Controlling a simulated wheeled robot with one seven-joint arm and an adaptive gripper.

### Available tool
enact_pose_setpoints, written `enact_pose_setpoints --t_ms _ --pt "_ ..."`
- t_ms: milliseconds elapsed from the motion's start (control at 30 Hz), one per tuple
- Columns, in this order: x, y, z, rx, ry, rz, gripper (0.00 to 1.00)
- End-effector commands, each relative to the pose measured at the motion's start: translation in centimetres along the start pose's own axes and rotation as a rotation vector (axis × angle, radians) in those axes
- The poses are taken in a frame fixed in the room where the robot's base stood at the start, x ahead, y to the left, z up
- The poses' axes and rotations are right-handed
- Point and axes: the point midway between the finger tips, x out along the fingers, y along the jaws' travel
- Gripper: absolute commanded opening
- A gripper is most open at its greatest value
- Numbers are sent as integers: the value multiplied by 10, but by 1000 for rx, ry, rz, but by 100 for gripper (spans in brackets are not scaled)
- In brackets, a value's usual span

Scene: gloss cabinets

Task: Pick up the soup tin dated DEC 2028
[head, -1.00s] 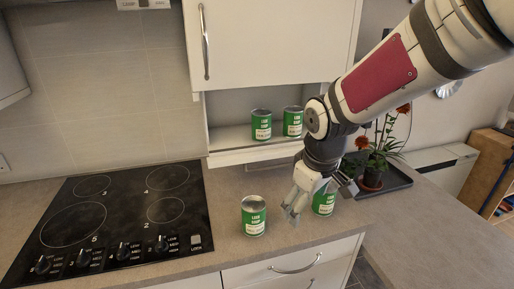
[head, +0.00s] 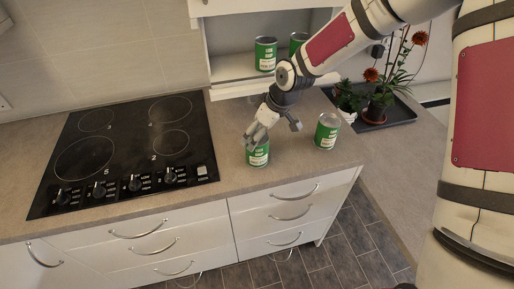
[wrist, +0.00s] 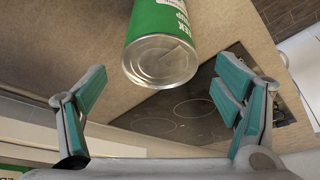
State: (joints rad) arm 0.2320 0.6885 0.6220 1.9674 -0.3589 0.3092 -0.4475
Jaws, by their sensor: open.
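Two green soup tins stand on the counter: a left tin (head: 258,154) and a right tin (head: 327,131). Two more stand on the open shelf, a left tin (head: 265,54) and a partly hidden right tin (head: 298,42). No date is legible on any label. My gripper (head: 272,132) is open and empty, just above and beside the left counter tin, partly covering its top. In the wrist view, a green tin (wrist: 165,45) shows its silver lid ahead of my open gripper (wrist: 160,95), between the spread fingers in the picture and apart from them.
A black hob (head: 125,150) lies left of the tins. The shelf (head: 235,66) and wall cabinet are behind. Potted flowers (head: 378,100) stand on a dark tray (head: 395,117) at the right. Drawers (head: 290,205) front the counter, with bare worktop around the tins.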

Motion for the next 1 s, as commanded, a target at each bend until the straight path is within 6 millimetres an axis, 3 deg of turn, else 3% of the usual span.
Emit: enact_pose_setpoints --t_ms 267,600,933,1000 --pt "19 0 1 1 -1 0 83" --pt "60 0 5 1 -2 -1 83" --pt "66 2 4 1 0 2 83" --pt "66 2 4 1 0 2 70"
